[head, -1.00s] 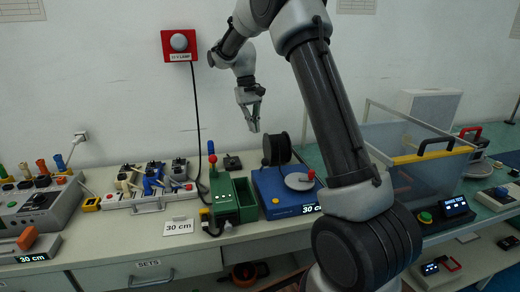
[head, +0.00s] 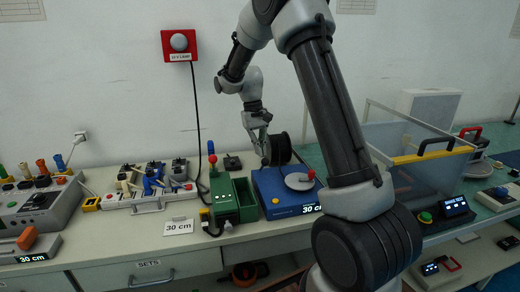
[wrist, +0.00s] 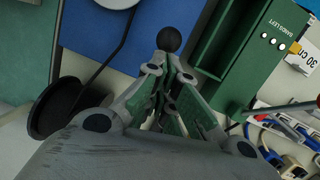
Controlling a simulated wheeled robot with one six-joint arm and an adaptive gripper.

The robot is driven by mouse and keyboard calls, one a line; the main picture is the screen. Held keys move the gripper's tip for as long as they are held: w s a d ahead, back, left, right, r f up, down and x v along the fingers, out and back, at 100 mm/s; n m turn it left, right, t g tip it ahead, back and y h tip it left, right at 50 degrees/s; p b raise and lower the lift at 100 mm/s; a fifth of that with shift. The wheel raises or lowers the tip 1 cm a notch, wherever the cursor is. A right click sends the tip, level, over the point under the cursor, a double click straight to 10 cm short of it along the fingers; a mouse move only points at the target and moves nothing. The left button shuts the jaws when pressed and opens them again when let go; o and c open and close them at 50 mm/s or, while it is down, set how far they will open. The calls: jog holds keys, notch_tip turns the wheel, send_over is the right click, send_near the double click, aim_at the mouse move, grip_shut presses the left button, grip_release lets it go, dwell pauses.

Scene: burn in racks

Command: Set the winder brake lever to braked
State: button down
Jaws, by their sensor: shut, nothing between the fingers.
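The winder is a blue-based unit (head: 283,207) with a black spool (head: 279,148) and a pale disc (head: 299,181) with a red knob. In the wrist view its blue base (wrist: 95,35) lies under my gripper, with the spool (wrist: 58,108) at left. A black ball knob (wrist: 169,39), seemingly the brake lever's, shows just beyond my fingertips; its shaft is hidden, and I cannot tell whether they touch it. My gripper (head: 264,161) is shut and empty, pointing down over the back of the winder, left of the spool; it also shows in the wrist view (wrist: 168,66).
A green box unit (head: 222,200) with a red-knobbed lever (head: 212,160) stands close on the left. A clear bin with a yellow rim (head: 430,156) stands at right, beyond my arm. A "30 cm" card (head: 179,227) lies at the bench front.

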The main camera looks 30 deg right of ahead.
aim_at(264, 164)
jog(key=shift+s, duration=0.1)
jog(key=shift+s+t, duration=0.25)
jog(key=shift+t, duration=0.15)
jog(key=shift+a+f, duration=0.1)
jog(key=shift+s+a+f+t+h, duration=0.1)
jog(key=shift+s+f+t+h, duration=0.1)
jog(key=shift+s+t, duration=0.3)
jog(key=shift+s+a+f+t+h, duration=0.1)
jog(key=shift+s+f+t, duration=0.15)
jog(key=shift+s, duration=0.3)
jog(key=shift+s+a+f, duration=0.2)
jog(key=shift+s+f, duration=0.75)
jog(key=shift+s, duration=0.25)
